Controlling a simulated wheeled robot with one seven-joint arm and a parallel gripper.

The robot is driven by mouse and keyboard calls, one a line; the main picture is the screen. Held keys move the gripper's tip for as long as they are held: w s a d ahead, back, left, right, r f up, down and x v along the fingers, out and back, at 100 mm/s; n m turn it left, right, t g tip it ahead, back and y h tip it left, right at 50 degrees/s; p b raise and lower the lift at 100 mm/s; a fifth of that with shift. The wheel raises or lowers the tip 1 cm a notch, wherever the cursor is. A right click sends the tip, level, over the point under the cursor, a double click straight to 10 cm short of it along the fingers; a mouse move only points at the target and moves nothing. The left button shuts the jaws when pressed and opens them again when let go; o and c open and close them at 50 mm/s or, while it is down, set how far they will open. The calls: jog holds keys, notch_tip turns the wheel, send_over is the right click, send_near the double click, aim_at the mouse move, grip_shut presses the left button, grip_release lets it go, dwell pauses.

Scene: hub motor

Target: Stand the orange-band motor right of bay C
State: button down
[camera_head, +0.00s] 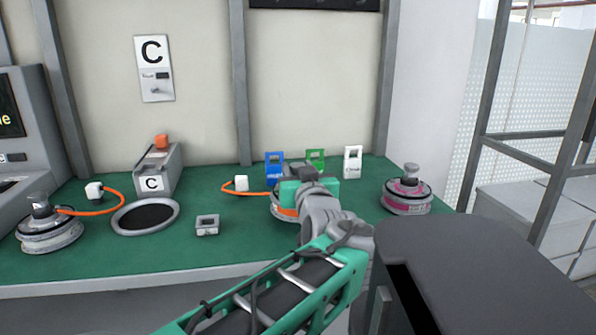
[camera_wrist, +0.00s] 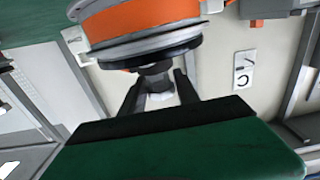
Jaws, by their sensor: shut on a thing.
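The orange-band motor (camera_head: 285,212) is at the middle of the green counter, partly hidden behind my gripper (camera_head: 300,180). In the wrist view the motor (camera_wrist: 145,20) shows its wide orange band and grey rim. There my gripper (camera_wrist: 158,88) is shut on the motor's dark narrow neck, a finger on each side. I cannot tell whether its base touches the counter. Bay C has a grey box (camera_head: 153,184) labelled C and a dark round pad with a pale ring (camera_head: 174,216) in front. A C sign (camera_head: 154,68) hangs above; it also shows in the wrist view (camera_wrist: 244,73).
A grey motor (camera_head: 48,232) with an orange cable stands left of the ring. A pink-band motor (camera_head: 406,192) stands at right. A small grey block (camera_head: 207,225) lies right of the ring. Blue (camera_head: 274,163), green (camera_head: 316,157) and white (camera_head: 352,162) tags stand behind.

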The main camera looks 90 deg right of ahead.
jog(key=shift+r, duration=0.1)
dwell(0.3)
jog(key=shift+f+b, duration=0.35)
jog(key=shift+b, duration=0.3)
jog(key=shift+f+b, duration=0.65)
jog(key=shift+f, duration=0.05)
